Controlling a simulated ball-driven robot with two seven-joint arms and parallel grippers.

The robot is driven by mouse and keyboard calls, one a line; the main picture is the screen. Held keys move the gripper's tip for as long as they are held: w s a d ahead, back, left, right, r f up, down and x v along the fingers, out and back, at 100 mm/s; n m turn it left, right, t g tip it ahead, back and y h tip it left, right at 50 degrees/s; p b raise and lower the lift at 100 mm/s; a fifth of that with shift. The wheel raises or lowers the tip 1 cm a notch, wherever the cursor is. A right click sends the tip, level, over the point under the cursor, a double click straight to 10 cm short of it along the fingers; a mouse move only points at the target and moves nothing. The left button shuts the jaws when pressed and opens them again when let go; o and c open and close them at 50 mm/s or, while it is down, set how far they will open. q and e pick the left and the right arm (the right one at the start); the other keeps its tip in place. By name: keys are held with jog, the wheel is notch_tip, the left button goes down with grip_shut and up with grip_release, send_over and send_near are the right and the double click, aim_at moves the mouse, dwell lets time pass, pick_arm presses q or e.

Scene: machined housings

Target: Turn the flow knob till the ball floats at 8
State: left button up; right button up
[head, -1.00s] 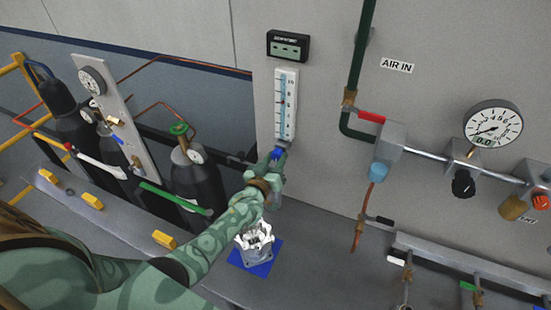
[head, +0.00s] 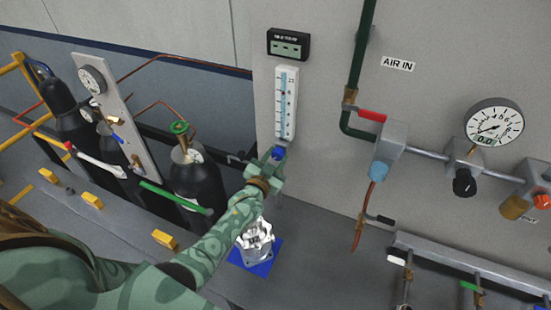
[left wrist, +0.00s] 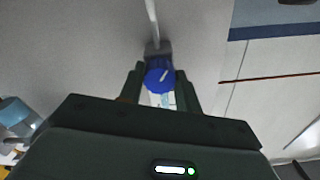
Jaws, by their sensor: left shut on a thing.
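The flow meter (head: 286,103) is a white upright scale with a pale blue tube on the grey panel. Its numbers are small, and I cannot make out the ball's height. The blue flow knob (head: 278,153) sits at the meter's foot. My left gripper (head: 274,162) reaches up to the knob from below. In the left wrist view its two fingers (left wrist: 160,84) are shut on the knob from both sides. My right gripper is out of view.
A dark display box (head: 289,45) hangs above the meter. A metal housing (head: 254,240) stands on a blue mat (head: 268,262) below my left forearm. Gas cylinders (head: 196,180) stand to the left. A green pipe (head: 360,60) and a pressure gauge (head: 494,123) are to the right.

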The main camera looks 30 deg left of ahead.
pick_arm(q)
jog(key=shift+f, duration=0.2)
jog(key=o, duration=1)
jog(key=shift+r, duration=0.1)
jog(key=shift+c, duration=0.2)
jog(key=s, duration=1.6)
jog(key=shift+s+d, duration=0.2)
jog(key=shift+d, duration=0.25)
